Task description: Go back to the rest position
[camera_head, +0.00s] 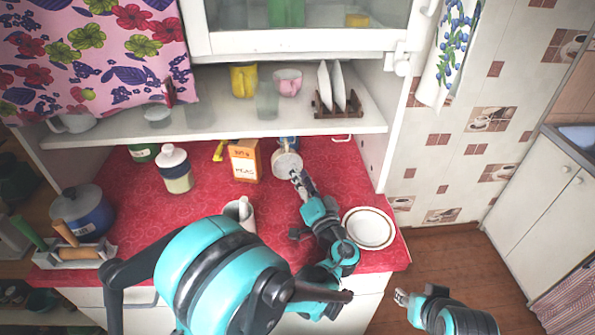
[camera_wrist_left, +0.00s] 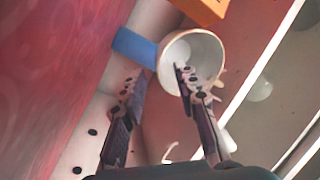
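My left gripper (camera_head: 300,184) reaches over the red counter (camera_head: 215,205), just in front of a pale cup (camera_head: 287,165). In the left wrist view its two fingers (camera_wrist_left: 157,78) stand apart with nothing held between them. The cup (camera_wrist_left: 205,50) shows there with its mouth facing the camera. One fingertip overlaps the mouth; I cannot tell whether it touches the cup. My right gripper (camera_head: 401,298) is low at the right, over the floor and away from the counter. Its fingers are too small to judge.
A blue pot (camera_head: 82,213) is at the left. A shelf (camera_head: 215,117) overhangs the back. The floor (camera_head: 450,258) at the right is clear.

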